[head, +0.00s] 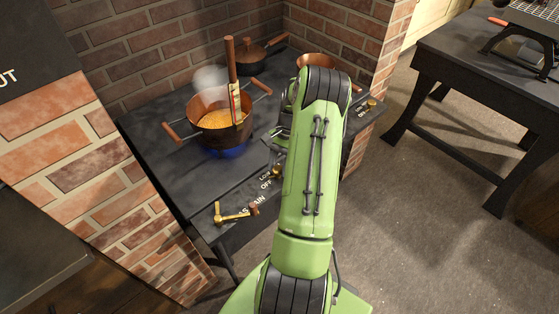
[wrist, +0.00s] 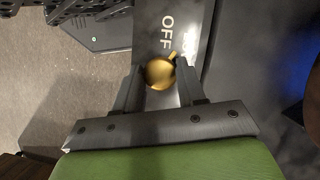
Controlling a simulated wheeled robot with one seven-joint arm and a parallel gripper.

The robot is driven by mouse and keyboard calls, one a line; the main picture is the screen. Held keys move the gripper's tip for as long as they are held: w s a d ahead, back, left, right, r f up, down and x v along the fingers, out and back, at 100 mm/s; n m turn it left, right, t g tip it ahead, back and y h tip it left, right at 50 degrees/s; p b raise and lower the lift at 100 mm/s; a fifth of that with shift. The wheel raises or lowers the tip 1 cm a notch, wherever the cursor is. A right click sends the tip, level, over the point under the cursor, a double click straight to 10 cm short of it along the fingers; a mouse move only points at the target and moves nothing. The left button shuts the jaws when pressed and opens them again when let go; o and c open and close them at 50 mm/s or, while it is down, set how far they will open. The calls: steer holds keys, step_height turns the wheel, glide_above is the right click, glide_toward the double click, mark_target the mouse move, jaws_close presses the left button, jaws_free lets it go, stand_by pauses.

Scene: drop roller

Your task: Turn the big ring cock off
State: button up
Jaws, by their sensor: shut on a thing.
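The ring cock is a round brass knob (wrist: 159,74) on the front panel of the dark stove. In the wrist view it sits between the two fingers of my gripper (wrist: 160,78), which is shut on it. A small pointer tab on the knob's edge points to the upper right, between the OFF mark (wrist: 167,32) and a partly cut-off mark beside it. In the head view the knob (head: 277,173) shows beside my arm, near LOW and OFF letters. A copper pot (head: 207,108) stands over a blue flame (head: 225,152). My arm hides part of the panel.
A brass lever (head: 236,213) lies at the panel's left by the MAIN lettering. Another brass knob (head: 371,103) is at the right end. A lidded pan (head: 252,57) stands at the back by brick walls. A dark table (head: 480,75) stands right, across open floor.

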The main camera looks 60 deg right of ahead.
steer(key=n+g+p, duration=0.1)
steer(key=n, duration=0.1)
steer(key=n+g, duration=0.1)
steer(key=n, duration=0.2)
steer(key=shift+w+n+h+p, duration=0.2)
steer(key=shift+n+h+p, duration=0.1)
steer(key=shift+h+p, duration=0.1)
stand_by(0.4)
steer(key=o, duration=1)
steer(key=shift+o, duration=0.2)
steer(key=p+v, duration=0.4)
steer(key=v, duration=1.1)
steer(key=shift+r, duration=0.35)
steer(key=shift+d, duration=0.1)
